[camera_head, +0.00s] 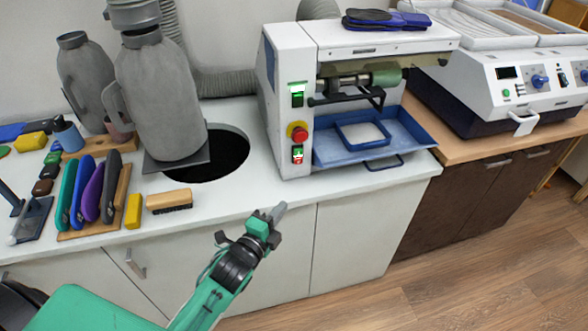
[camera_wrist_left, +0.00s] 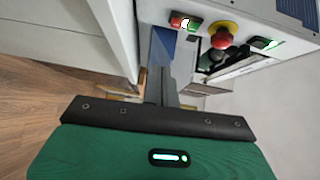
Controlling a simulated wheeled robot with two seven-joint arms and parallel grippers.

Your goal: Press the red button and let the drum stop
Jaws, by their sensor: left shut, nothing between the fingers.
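The white grinding machine (camera_head: 292,60) stands on the counter with a control column on its front left. A red mushroom button (camera_head: 298,131) on a yellow base sits mid-column, with a lit green switch (camera_head: 297,94) above and a small red-and-green switch (camera_head: 297,155) below. The drum (camera_head: 386,75) is a greenish roller in the machine's opening; I cannot tell whether it turns. My left gripper (camera_head: 279,211) is shut and empty, below and left of the column, apart from it. In the left wrist view its fingers (camera_wrist_left: 163,50) point toward the panel, near the red-and-green switch (camera_wrist_left: 185,22) and red button (camera_wrist_left: 223,37). My right gripper is out of view.
A blue tray (camera_head: 420,133) sits at the machine's front. Left are a grey canister (camera_head: 160,100), a round dark hole (camera_head: 228,152), a brush (camera_head: 169,200) and several coloured insoles (camera_head: 92,190). The counter in front of the column is clear.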

